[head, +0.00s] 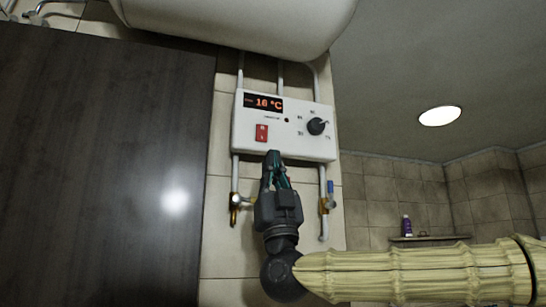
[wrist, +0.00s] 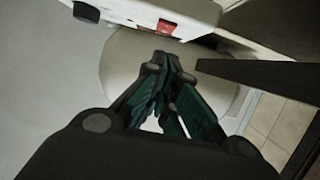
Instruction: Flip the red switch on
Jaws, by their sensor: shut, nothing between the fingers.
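The red switch (head: 261,133) sits on the lower left of a white control box (head: 313,144) on the tiled wall. My gripper (head: 273,154) is shut and empty, pointing up just below the box's lower edge, slightly right of the switch. In the wrist view my gripper's fingertips (wrist: 160,58) are together a little below the switch. Whether they touch the box cannot be told.
The box has a display (head: 263,103) reading 18 °C and a black knob (head: 317,127). A white tank (head: 240,22) hangs above. Pipes with a left valve (head: 235,200) and a right valve (head: 327,204) flank my gripper. A dark panel (head: 100,150) fills the left.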

